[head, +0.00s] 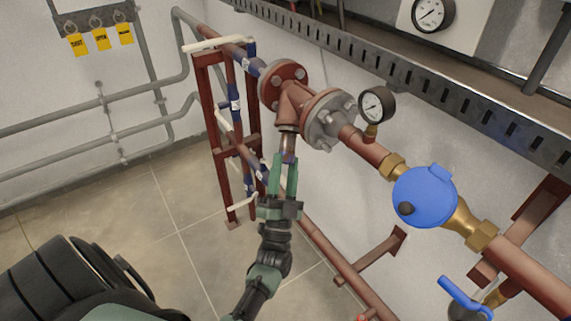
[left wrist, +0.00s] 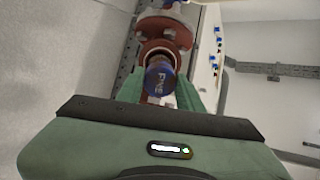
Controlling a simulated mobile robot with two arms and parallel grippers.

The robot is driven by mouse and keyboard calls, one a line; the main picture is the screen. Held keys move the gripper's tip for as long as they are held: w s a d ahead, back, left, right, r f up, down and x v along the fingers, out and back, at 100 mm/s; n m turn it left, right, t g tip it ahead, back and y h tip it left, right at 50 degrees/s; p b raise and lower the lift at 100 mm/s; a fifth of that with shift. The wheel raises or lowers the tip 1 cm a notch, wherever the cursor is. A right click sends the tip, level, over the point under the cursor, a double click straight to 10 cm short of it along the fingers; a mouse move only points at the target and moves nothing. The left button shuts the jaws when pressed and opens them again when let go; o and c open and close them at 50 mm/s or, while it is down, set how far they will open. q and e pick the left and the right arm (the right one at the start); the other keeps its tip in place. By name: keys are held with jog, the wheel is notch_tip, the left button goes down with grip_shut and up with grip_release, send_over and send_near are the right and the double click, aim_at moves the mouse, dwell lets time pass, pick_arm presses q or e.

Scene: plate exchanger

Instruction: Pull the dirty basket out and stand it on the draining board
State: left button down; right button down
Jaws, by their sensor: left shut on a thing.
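The reddish-brown strainer body (head: 292,100) sits in the pipe line, its short leg pointing down. My left gripper (head: 284,162) is just below that leg, its green fingers pointing up. It is shut on the basket (left wrist: 159,82), which shows in the left wrist view as a short cylinder with a blue end and white lettering. The basket lies in line with the leg's round mouth (left wrist: 162,50); I cannot tell how far it is out. My right gripper and the draining board are not in view.
A dark red pipe stand (head: 228,145) is close behind my left gripper. A pressure gauge (head: 376,105) and a blue meter (head: 424,196) are on the line to the right. A lower pipe (head: 335,260) runs near my wrist. Open floor (head: 150,210) lies to the left.

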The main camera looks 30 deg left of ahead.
pick_arm(q)
jog(key=shift+b+v, duration=0.35)
jog(key=shift+v, duration=0.95)
jog(key=shift+s, duration=0.1)
jog(key=b+v, duration=0.1)
jog(key=v, duration=0.4)
jog(key=shift+b, duration=0.3)
